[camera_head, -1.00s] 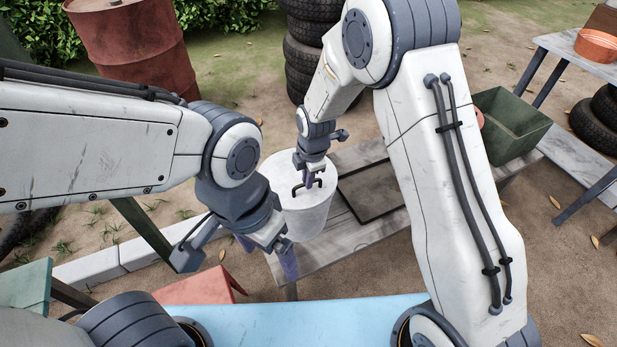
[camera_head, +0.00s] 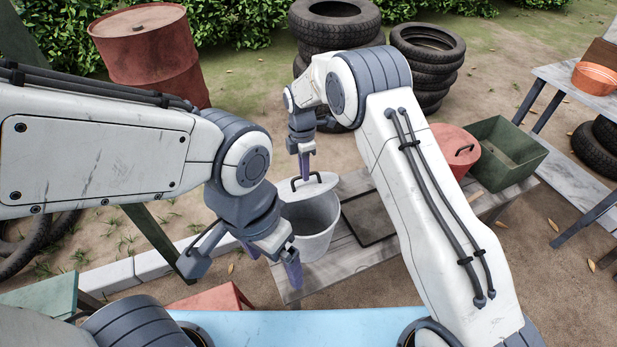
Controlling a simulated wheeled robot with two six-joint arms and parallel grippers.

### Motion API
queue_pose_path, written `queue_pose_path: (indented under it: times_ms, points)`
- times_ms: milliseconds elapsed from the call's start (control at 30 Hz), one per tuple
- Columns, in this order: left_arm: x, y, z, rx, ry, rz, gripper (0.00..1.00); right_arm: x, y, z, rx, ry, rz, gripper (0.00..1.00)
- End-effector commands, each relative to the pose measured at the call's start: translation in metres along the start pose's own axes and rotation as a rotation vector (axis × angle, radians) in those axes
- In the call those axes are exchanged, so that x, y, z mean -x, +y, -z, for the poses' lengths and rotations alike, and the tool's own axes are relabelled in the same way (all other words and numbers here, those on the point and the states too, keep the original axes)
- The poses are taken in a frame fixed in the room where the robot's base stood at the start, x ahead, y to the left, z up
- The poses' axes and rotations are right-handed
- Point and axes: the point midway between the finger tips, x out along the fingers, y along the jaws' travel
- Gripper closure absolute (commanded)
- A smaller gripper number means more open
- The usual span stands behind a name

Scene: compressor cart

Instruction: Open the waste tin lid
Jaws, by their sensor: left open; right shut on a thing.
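The pale grey waste tin (camera_head: 312,241) stands on the wooden bench, its mouth open at the front and its dark inside showing. Its white lid (camera_head: 318,188) with a dark bar handle is raised above the front rim. I cannot tell whether the lid's back edge is clear of the tin. My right gripper (camera_head: 304,172) is shut on the lid's handle, seen from above and partly hidden by its own wrist. My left gripper (camera_head: 272,262) is open, with its purple fingers at the tin's near left side; I cannot tell whether they touch it.
A dark flat tray (camera_head: 368,222) lies on the bench (camera_head: 345,264) right of the tin. A red lidded tin (camera_head: 455,148) and a green crate (camera_head: 505,152) are farther right. Stacked tyres (camera_head: 430,55) and a red barrel (camera_head: 150,55) stand behind.

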Motion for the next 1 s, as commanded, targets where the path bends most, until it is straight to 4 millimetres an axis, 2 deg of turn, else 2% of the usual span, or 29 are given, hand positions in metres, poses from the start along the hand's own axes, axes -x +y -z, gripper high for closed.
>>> queue_pose_path:
  times_ms: [33,133,600,633,700,1000]
  points:
    - [0.0012,0.0001,0.0,0.0,0.0,0.0,0.08,0.0005,0.0069,0.0005,0.002,0.0,-0.016,1.0]
    - [0.0022,0.0002,0.0001,0.0,0.0,0.0,0.08,0.0021,0.0102,0.0005,0.002,0.0,-0.015,1.0]
    - [0.0024,0.0002,0.0001,0.0,0.0,0.0,0.08,0.0022,0.0113,0.0004,0.001,0.001,-0.01,1.0]
    - [0.0024,0.0002,0.0001,0.0,0.0,0.0,0.08,0.0022,0.0113,0.0004,0.001,0.001,-0.01,0.79]
    - [0.0024,0.0002,0.0001,0.0,0.0,0.0,0.08,0.0025,0.0113,0.0003,0.001,0.001,-0.011,0.56]
    - [0.003,0.0002,0.0002,0.0,0.0,0.0,0.08,0.0042,0.0104,-0.0001,0.0,0.0,-0.008,0.56]
